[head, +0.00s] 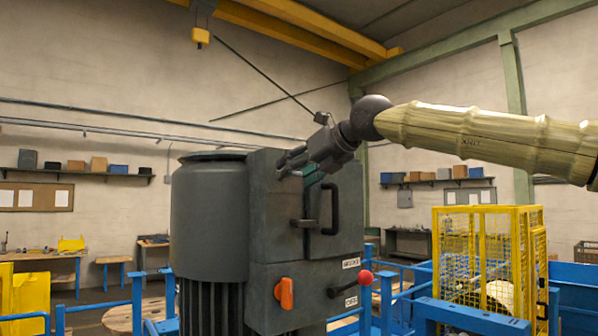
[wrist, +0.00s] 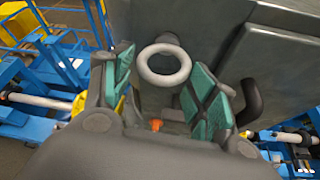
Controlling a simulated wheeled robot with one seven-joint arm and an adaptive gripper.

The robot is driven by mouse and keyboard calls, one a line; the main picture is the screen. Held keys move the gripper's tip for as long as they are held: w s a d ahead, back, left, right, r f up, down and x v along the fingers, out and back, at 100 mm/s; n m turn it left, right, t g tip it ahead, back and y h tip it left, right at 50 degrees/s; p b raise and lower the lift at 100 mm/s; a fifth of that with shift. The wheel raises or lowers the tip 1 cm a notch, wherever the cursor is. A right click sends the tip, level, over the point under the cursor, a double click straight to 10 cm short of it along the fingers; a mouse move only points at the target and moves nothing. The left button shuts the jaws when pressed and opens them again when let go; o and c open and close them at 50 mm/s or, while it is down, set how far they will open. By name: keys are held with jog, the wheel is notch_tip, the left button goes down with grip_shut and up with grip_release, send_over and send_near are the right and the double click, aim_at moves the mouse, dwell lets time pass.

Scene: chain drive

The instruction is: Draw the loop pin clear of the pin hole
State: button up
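The loop pin (wrist: 179,74) shows in the wrist view as a pale grey ring. Its dark round shank runs back toward the grey housing. The pin hole itself is hidden. My gripper (wrist: 160,88) is open, with one teal pad on each side of the ring in the picture. I see a gap between the ring and each pad, but cannot tell how deep the ring sits between them. In the head view my gripper (head: 298,178) points down and left in front of the housing (head: 264,190). A small grey horizontal part below it may be the pin.
A black handle (head: 333,208) stands out from the housing close to my gripper. An orange knob (head: 285,293) and a red-balled lever (head: 365,278) are lower down. Blue rails (head: 390,300) and a yellow cage (head: 487,262) stand around the machine.

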jog(key=c, duration=0.6)
jog(key=shift+s+d, duration=0.1)
jog(key=shift+s, duration=0.05)
jog(key=shift+s+d+b, duration=0.5)
jog(key=shift+s+d, duration=0.55)
jog(key=shift+s, duration=0.35)
jog(key=shift+s+d+b, duration=0.45)
jog(key=shift+s+d, duration=0.55)
jog(key=shift+s, duration=0.45)
jog(key=shift+s+d+b, duration=0.5)
jog(key=shift+s+d, duration=0.55)
jog(key=shift+s, duration=0.35)
